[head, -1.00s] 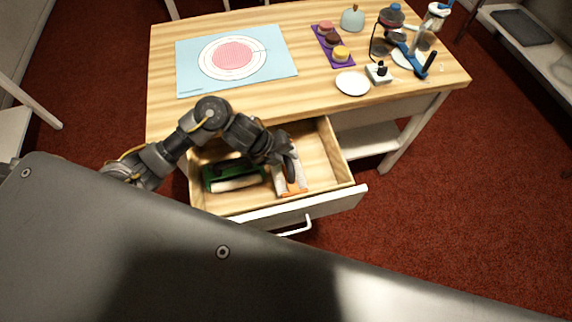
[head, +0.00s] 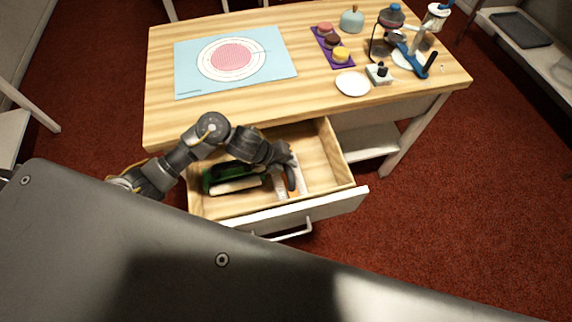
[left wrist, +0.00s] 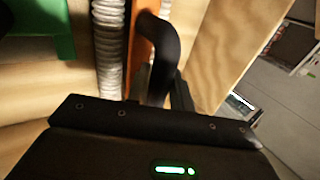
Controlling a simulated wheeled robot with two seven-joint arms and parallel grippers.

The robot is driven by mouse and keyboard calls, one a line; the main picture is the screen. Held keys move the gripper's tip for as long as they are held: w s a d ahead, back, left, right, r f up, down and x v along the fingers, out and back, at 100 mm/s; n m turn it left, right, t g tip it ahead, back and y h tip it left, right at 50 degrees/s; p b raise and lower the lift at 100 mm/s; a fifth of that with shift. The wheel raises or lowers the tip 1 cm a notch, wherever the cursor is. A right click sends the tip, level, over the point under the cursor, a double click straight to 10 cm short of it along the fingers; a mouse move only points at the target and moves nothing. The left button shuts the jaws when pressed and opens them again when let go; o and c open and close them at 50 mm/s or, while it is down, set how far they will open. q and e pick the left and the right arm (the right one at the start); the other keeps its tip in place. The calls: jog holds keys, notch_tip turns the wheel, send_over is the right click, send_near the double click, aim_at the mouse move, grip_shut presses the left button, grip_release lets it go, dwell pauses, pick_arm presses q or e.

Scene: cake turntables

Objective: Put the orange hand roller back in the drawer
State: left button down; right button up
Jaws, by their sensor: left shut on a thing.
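The orange hand roller (head: 281,189) is inside the open drawer (head: 320,160), right of the green item. My left gripper (head: 290,177) is down in the drawer, shut on the roller and covering part of it. I cannot tell whether the roller touches the drawer floor. My right gripper is not in view.
A green item (head: 208,182) with a pale roller lies in the drawer's left part. The drawer's right side is bare. On the table are a blue mat (head: 190,75), a purple tray (head: 322,42) and a white plate (head: 352,84).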

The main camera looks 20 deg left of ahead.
pick_arm(q)
jog(key=shift+s+a+f, duration=0.15)
jog(key=shift+s+f, duration=0.25)
jog(key=shift+f, duration=0.3)
jog(key=c, duration=1.2)
grip_release()
jog(key=shift+f, duration=0.15)
jog(key=shift+c, duration=0.2)
jog(key=shift+w+r, duration=0.1)
jog(key=shift+r, duration=0.1)
jog(key=shift+a+r+p, duration=0.2)
jog(key=shift+r+p, duration=0.35)
jog(key=shift+r, duration=0.4)
jog(key=p+v, duration=0.2)
jog(key=v, duration=0.9)
jog(key=shift+r, duration=0.25)
